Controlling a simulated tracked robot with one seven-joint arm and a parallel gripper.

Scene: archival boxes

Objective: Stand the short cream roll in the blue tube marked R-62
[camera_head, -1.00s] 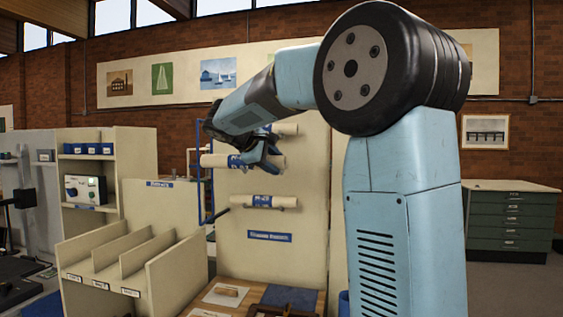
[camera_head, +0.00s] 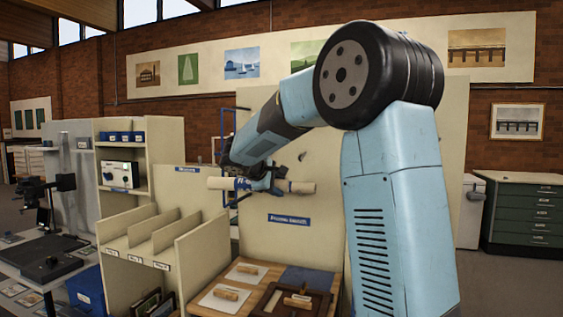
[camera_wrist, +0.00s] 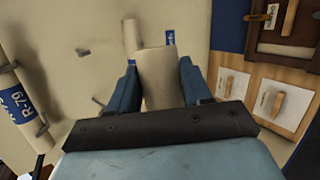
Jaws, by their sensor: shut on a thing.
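My gripper (camera_wrist: 160,88) is shut on a plain cream roll (camera_wrist: 163,72), which sticks out forward between the blue fingers in the wrist view. In the head view my gripper (camera_head: 264,184) is small, in front of the cream rack board. Cream roll length (camera_head: 302,187) shows on both sides of it there; I cannot tell how much is the held roll. Another cream roll with a blue R-79 label (camera_wrist: 20,103) lies at the left of the wrist view. I cannot make out the blue tube marked R-62 in either current view.
The cream rack board (camera_head: 285,250) has bare pegs. Another pale roll or peg (camera_wrist: 130,38) shows beyond the held roll. Below is a wooden worktop (camera_head: 212,308) with framed pieces and pads. A divided cream shelf (camera_head: 190,255) stands left of it; green drawers (camera_head: 522,215) stand far right.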

